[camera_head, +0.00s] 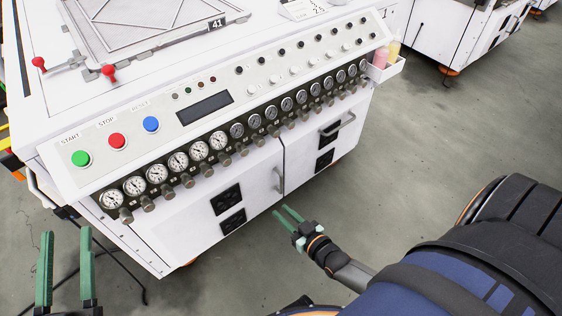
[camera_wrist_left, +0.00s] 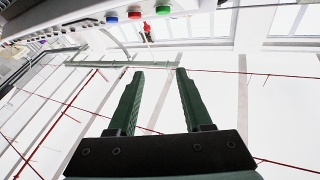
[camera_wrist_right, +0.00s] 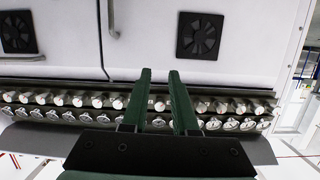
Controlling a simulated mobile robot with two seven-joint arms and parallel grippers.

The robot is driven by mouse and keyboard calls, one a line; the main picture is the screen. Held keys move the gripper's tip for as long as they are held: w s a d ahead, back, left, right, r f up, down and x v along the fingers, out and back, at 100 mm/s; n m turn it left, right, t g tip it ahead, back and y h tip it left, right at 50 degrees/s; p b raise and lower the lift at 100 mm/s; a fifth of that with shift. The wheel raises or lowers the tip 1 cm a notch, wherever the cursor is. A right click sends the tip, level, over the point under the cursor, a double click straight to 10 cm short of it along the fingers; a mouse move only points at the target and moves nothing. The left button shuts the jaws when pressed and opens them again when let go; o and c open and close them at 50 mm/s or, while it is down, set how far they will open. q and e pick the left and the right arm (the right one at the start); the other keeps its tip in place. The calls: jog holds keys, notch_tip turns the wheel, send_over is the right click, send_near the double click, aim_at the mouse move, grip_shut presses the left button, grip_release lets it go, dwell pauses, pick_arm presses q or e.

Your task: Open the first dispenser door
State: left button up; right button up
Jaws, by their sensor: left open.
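The white dispenser cabinet (camera_head: 60,130) has two white doors in its front, and both look shut. The left door (camera_head: 172,226) has two black fan vents and an upright handle (camera_head: 279,180) near the seam. The right door (camera_head: 310,150) has its own handle (camera_head: 331,129) and black vents. The right wrist view shows an upside-down door handle (camera_wrist_right: 113,20). My right gripper (camera_head: 280,210) is open and empty, in front of and below the left door's handle, apparently apart from it. My left gripper (camera_head: 66,231) is open and empty at the cabinet's left front corner.
A control panel (camera_head: 205,107) with green, red and blue buttons and a row of gauges juts out above the doors. A bottle holder (camera_head: 385,68) hangs at its right end. Grey floor (camera_head: 420,140) is clear to the right. Another white machine (camera_head: 440,30) stands behind.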

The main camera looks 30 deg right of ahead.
pick_arm(q)
jog(key=s+d+r+m+t+h+b, duration=0.1)
jog(key=s+r+m+t+h+b, duration=0.1)
jog(key=s+m+h+b, duration=0.55)
pick_arm(e)
jog(key=w+d+f+m+t+h+b, duration=0.1)
jog(key=w+d+f+t+h, duration=0.2)
jog(key=d+f, duration=0.5)
jog(key=b, duration=0.5)
send_over(281, 193)
jog(key=f, duration=0.1)
jog(key=shift+w+d+f+m, duration=0.15)
jog(key=shift+w+d+m, duration=0.05)
jog(key=shift+w+m, duration=0.1)
pick_arm(q)
jog(key=shift+n+g+y, duration=0.25)
jog(key=shift+n+g, duration=0.05)
jog(key=shift+n, duration=0.55)
jog(key=f, duration=0.1)
jog(key=w+f, duration=0.1)
jog(key=f, duration=0.1)
jog(key=d+f, duration=0.1)
jog(key=f, duration=0.1)
jog(key=shift+w+d+f, duration=0.1)
jog(key=shift+w+f, duration=0.1)
jog(key=shift+w, duration=0.05)
pick_arm(e)
grip_shut()
